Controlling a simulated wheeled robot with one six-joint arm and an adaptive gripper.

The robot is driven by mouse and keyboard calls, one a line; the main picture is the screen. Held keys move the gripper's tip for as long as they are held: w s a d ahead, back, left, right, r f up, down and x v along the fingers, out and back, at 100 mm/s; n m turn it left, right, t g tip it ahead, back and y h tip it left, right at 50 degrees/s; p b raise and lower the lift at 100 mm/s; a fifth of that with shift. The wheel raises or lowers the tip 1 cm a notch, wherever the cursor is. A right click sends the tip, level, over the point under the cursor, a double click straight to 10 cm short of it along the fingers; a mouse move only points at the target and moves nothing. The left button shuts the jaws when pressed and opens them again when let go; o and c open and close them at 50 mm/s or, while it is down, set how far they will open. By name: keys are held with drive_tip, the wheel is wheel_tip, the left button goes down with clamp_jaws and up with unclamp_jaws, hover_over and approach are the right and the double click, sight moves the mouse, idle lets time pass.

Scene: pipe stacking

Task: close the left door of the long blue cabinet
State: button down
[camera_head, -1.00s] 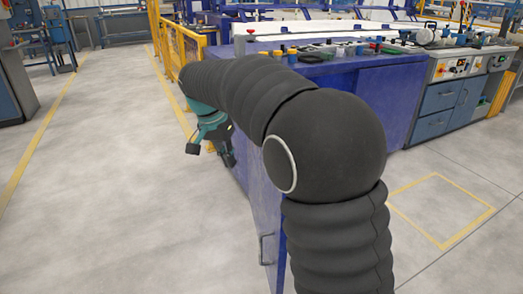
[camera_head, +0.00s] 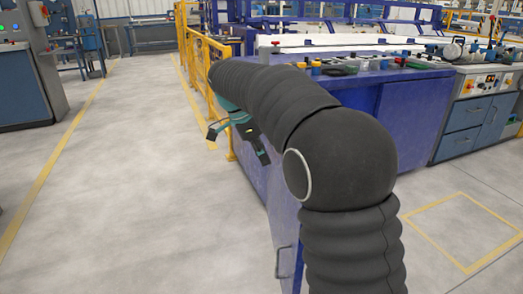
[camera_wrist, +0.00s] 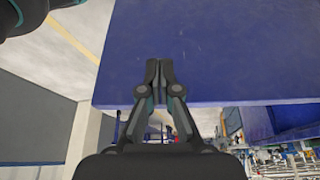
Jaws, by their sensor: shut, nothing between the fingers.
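The long blue cabinet (camera_head: 350,105) stands at the middle right in the head view, partly behind my arm. Its left door (camera_head: 285,225) stands swung open toward the camera, with a grey handle (camera_head: 283,262) low on its left-facing side. My gripper (camera_head: 264,158) hangs below my bent arm, close to the cabinet's front and the far part of the door. In the wrist view my gripper (camera_wrist: 159,64) is shut and empty, its fingertips overlapping a broad blue panel (camera_wrist: 220,50), seemingly the door. I cannot tell if they touch it. My arm hides the door's right side.
Several small tools and coloured parts (camera_head: 365,65) lie on the cabinet top. A yellow fence (camera_head: 200,55) runs beyond the cabinet's left end. A grey-blue control console (camera_head: 480,105) stands at right. The floor at left is clear, with yellow lines.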

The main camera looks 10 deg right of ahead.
drive_tip(key=d+f, duration=0.5)
drive_tip(key=d, duration=0.1)
idle(0.5)
